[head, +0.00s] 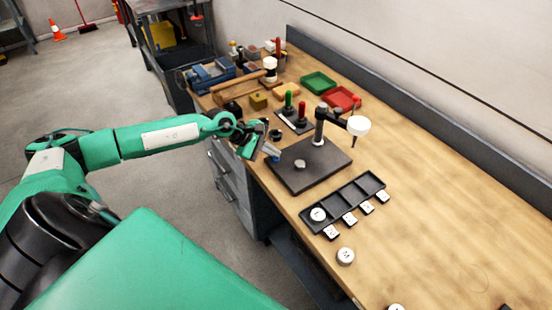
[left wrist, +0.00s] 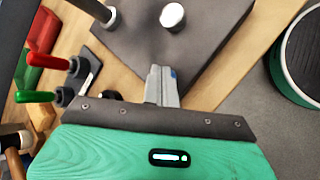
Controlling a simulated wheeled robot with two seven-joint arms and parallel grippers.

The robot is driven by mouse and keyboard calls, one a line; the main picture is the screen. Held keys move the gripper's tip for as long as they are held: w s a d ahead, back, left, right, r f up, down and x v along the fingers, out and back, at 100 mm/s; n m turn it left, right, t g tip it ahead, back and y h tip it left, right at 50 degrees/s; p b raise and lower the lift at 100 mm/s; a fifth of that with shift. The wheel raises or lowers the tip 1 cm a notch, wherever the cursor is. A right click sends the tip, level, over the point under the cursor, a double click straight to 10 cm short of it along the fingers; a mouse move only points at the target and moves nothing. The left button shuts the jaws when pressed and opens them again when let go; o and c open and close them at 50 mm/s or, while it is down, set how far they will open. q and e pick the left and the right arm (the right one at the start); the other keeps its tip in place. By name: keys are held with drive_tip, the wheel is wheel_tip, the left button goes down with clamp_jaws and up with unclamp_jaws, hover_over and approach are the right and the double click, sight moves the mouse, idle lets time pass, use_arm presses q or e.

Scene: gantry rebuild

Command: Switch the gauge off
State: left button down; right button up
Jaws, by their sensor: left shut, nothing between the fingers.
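The gauge (head: 358,125) has a round white head on a dark arm and a black post (head: 320,125). The post stands on a dark flat base plate (head: 312,178) on the bench. A small white-topped round piece (head: 299,163) sits on the plate, and it also shows in the left wrist view (left wrist: 172,17). My left gripper (head: 272,152) is shut and empty, over the plate's left edge, apart from the gauge head. Its fingers (left wrist: 162,84) point toward the plate in the left wrist view. I cannot make out the gauge's switch. My right gripper is not in view.
Green-handled (head: 288,99) and red-handled (head: 302,110) upright pieces stand behind the plate. A black compartment tray (head: 345,203) with labels lies in front, holding one white disc; another disc (head: 345,256) lies nearby. Green (head: 318,82) and red (head: 341,98) bins stand behind. The bench's right side is mostly clear.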

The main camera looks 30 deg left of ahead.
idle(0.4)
use_arm(q)
drive_tip(key=shift+r, duration=0.35)
wheel_tip(320, 180, up, 6)
drive_tip(key=p, duration=0.1)
idle(0.6)
idle(0.3)
